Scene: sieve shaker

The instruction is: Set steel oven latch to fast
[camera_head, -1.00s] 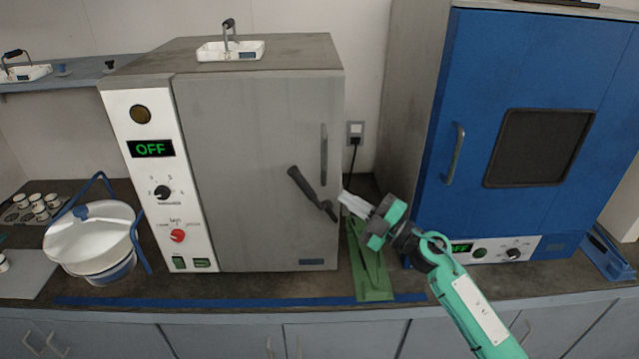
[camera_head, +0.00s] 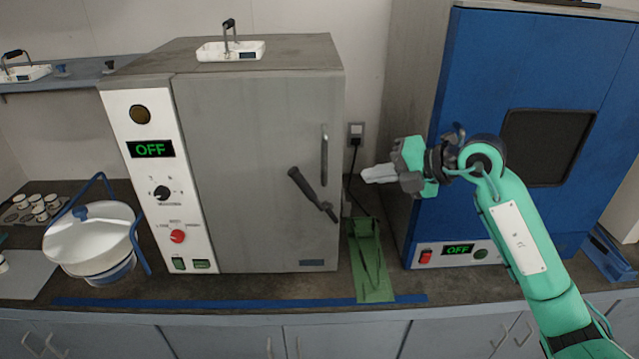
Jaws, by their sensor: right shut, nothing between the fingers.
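The steel oven (camera_head: 260,150) stands left of centre with its grey door shut and its display (camera_head: 151,149) reading OFF. Its dark latch lever (camera_head: 312,192) sits low on the right of the door, tilted, with its upper end to the left and its lower end at the door's right edge. My right gripper (camera_head: 366,176) is shut and empty, to the right of the latch and apart from it, with its fingers pointing left. The lettering around the latch is too small to read. My left gripper is not in view.
A blue oven (camera_head: 470,60) stands on the right, partly behind my right arm. A green stand (camera_head: 372,285) lies on the bench between the ovens. A white bowl-like vessel (camera_head: 92,240) with a blue handle is at the left. A white tray (camera_head: 230,52) sits on the steel oven.

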